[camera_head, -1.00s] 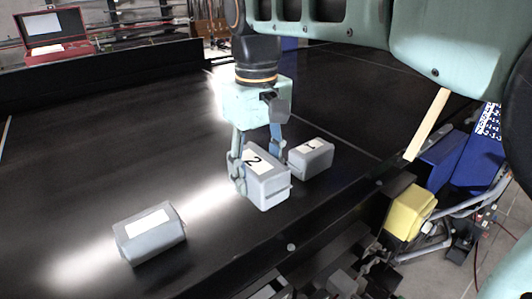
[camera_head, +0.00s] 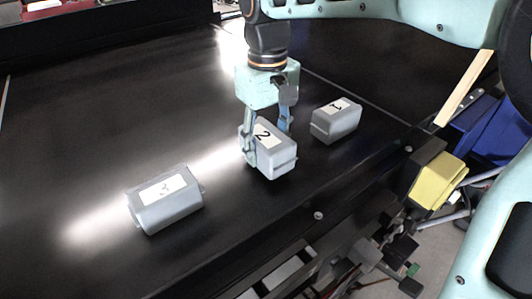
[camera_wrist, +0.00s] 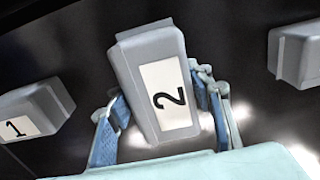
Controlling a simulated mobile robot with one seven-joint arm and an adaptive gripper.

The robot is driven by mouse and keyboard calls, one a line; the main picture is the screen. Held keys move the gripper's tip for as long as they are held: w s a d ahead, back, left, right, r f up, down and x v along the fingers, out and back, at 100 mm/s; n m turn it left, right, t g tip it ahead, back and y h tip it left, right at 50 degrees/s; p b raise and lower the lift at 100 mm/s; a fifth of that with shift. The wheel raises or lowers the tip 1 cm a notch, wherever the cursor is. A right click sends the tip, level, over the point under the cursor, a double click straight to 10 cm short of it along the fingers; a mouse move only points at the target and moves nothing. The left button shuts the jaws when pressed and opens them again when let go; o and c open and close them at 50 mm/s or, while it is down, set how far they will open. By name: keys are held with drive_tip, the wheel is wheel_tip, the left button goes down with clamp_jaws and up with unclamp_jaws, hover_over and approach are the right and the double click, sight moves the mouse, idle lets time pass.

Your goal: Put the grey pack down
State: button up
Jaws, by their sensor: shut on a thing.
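My gripper (camera_head: 266,140) is shut on a grey pack with a white label reading 2 (camera_head: 281,162), one finger on each side. In the wrist view, this pack (camera_wrist: 148,52) sits between the blue-padded fingers and points away from the palm. It is low over the black conveyor belt (camera_head: 110,130); I cannot tell for certain whether its underside touches. A grey pack marked 1 (camera_head: 336,122) lies to the right, apart from the held one. Another grey pack (camera_head: 168,208) lies at the left front, its label mark hard to read.
The belt is clear between the left pack and the held pack, and wide open behind them. The belt's front edge has a dark rail (camera_head: 318,215). A yellow block (camera_head: 437,183) and blue parts stand beyond the edge at the right.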

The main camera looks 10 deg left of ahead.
sight(268, 135)
drive_tip(key=shift+d+f+b, duration=0.1)
drive_tip(key=shift+f+b, duration=0.3)
drive_tip(key=shift+f, duration=0.45)
drive_tip(key=shift+f, duration=0.15)
drive_tip(key=o, duration=1.7)
drive_tip(key=shift+s, duration=0.1)
wheel_tip(268, 135, up, 12)
drive_tip(key=shift+r, duration=0.1)
